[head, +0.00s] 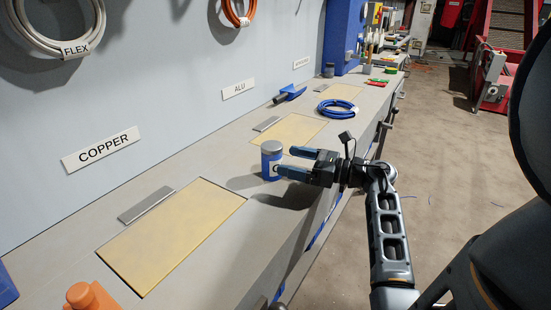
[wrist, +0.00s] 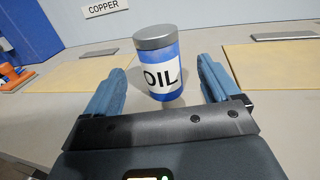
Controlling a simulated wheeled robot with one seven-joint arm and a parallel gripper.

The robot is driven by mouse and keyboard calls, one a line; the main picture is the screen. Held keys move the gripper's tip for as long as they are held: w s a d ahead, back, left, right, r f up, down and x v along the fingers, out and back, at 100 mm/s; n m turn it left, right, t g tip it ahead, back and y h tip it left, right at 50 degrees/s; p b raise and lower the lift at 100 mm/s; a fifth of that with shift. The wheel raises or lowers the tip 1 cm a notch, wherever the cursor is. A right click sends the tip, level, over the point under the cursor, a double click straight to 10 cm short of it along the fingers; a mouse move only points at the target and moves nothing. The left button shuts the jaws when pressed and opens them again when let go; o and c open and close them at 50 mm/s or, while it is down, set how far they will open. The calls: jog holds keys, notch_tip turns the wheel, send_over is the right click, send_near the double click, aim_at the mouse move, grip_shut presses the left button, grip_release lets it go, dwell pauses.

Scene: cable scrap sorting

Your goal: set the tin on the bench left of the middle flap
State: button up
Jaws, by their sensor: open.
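The tin (head: 271,163) is blue with a grey lid. It stands upright on the bench (head: 215,168), between the near COPPER flap (head: 172,235) and the middle flap (head: 290,130), so left of the middle flap. In the wrist view the tin (wrist: 160,72) shows a white OIL label. My gripper (head: 290,162) is open, its blue fingers pointing at the tin from the right. In the wrist view the tin is between and a little beyond the fingers, with visible gaps on both sides.
A blue cable coil (head: 337,108) lies beyond the middle flap. A blue scoop (head: 291,92) lies by the wall. An orange object (head: 88,297) is at the near left. The ALU sign (head: 238,89) hangs behind the middle flap. Bare bench surrounds the tin.

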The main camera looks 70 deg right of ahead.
jog(key=shift+s+a, duration=0.1)
jog(key=shift+s, duration=2)
